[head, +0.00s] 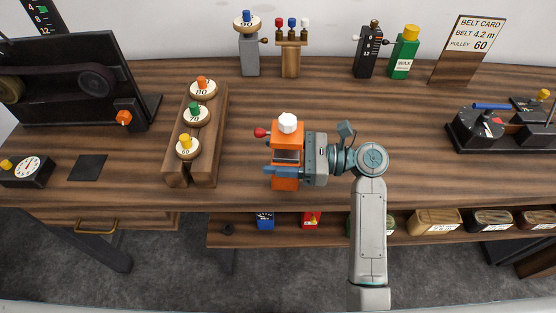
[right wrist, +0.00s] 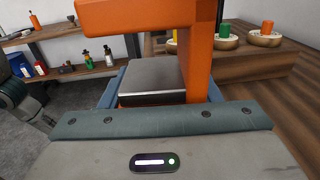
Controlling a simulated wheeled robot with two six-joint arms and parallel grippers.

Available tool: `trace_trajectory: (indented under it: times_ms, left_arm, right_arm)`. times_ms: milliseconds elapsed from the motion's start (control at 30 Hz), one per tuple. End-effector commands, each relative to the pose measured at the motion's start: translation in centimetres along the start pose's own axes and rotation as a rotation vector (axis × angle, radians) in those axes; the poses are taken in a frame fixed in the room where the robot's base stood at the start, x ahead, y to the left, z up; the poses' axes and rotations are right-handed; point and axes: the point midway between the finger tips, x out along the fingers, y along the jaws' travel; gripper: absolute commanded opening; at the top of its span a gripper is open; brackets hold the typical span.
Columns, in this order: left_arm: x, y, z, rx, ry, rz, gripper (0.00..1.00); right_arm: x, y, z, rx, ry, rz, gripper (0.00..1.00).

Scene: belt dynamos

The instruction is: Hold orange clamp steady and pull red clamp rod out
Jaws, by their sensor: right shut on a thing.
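The orange clamp (head: 287,183) stands upright near the front middle of the table, with a white knob (head: 288,122) on top and a grey block in its opening. The red-tipped clamp rod (head: 260,132) sticks out of its left side. My right gripper (head: 286,166) reaches in from the right and is shut on the orange clamp. In the right wrist view the orange frame (right wrist: 140,14) and the grey block (right wrist: 152,76) show between the blue fingers, which are partly hidden. The red rod end does not show there. My left gripper is not in view.
A wooden rack (head: 209,170) with several numbered pulleys stands left of the clamp. A black belt stand (head: 70,80) is further left, and a dial device (head: 475,130) is at right. Bare table lies behind the clamp and between it and the rack.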

Motion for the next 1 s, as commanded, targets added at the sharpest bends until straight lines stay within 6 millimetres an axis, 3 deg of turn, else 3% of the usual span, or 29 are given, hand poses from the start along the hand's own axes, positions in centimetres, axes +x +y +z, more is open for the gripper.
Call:
trace_trajectory:
  times_ms: [1000]
  left_arm:
    - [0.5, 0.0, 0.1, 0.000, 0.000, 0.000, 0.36]
  right_arm:
    - [0.7, -9.2, -2.0, -0.003, -0.003, 0.000, 0.11]
